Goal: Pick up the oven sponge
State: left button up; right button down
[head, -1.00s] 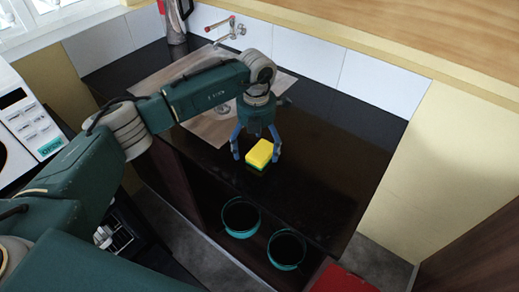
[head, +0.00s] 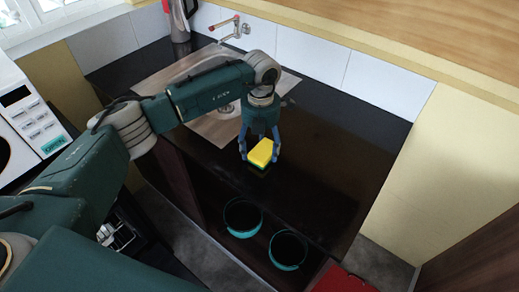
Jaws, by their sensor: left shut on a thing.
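The sponge (head: 261,152) is yellow on top with a green layer beneath. It shows in the head view at the front part of the dark countertop (head: 325,170). My left gripper (head: 260,155) comes down from above with its blue fingers on both sides of the sponge, shut on it. I cannot tell whether the sponge touches the counter or is slightly above it. My right gripper is not in view.
A sink (head: 225,112) with a faucet (head: 232,30) lies behind my arm. A kettle (head: 180,18) stands at the back. A microwave (head: 28,125) is at the left. Two teal-rimmed pots (head: 243,232) (head: 288,266) sit below the counter. The counter's right side is clear.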

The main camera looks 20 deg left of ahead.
aim_at(261, 148)
pick_arm(q)
notch_tip(261, 148, up, 20)
jog(key=b, duration=0.4)
jog(key=shift+f, duration=0.25)
jog(key=shift+d, duration=0.1)
